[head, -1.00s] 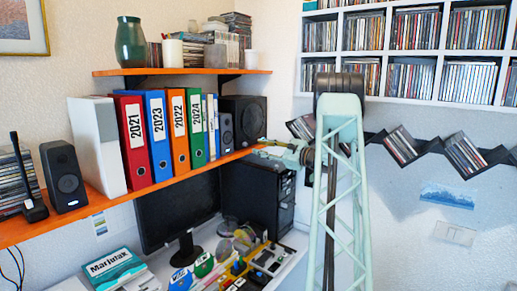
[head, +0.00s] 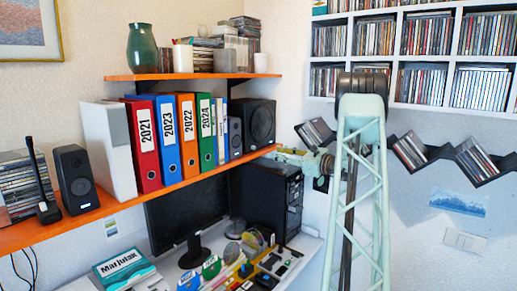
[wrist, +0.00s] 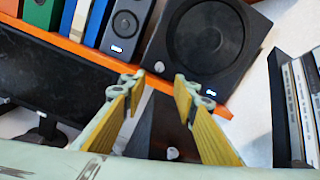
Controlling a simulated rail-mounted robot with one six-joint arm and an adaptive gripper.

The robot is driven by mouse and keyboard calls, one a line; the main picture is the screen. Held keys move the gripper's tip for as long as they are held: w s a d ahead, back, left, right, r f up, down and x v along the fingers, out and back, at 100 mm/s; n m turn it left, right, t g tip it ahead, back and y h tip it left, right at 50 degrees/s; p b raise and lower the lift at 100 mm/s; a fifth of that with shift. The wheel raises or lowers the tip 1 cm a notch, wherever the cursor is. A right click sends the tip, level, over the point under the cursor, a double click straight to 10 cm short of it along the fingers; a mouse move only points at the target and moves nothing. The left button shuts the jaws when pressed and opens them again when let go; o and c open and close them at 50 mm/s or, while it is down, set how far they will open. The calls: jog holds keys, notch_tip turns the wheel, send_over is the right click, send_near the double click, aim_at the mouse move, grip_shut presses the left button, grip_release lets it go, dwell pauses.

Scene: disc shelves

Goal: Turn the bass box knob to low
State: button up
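The bass box is the large black speaker (head: 257,123) at the right end of the orange shelf. In the wrist view the bass box (wrist: 205,42) shows its big round cone and a small lit spot low on its front. In the head view my arm's end shows just right of and below the bass box; the fingertips are not clear there.
The orange shelf (head: 100,211) holds binders and small speakers left of the bass box. A black computer tower (head: 268,200) stands below, partly behind my fingers in the wrist view. A zigzag disc rack (head: 440,152) is on the wall to the right.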

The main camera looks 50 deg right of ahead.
aim_at(255, 148)
jog(key=shift+s+a+m, duration=0.1)
jog(key=shift+s+m, duration=0.3)
jog(key=shift+s, duration=0.15)
jog(key=shift+w, duration=0.15)
jog(key=shift+w+d, duration=0.2)
jog(key=shift+w, duration=3.2)
jog(key=shift+w+d, duration=0.2)
jog(key=shift+w, duration=3.2)
jog(key=shift+c, duration=0.8)
jog(key=c, duration=0.7)
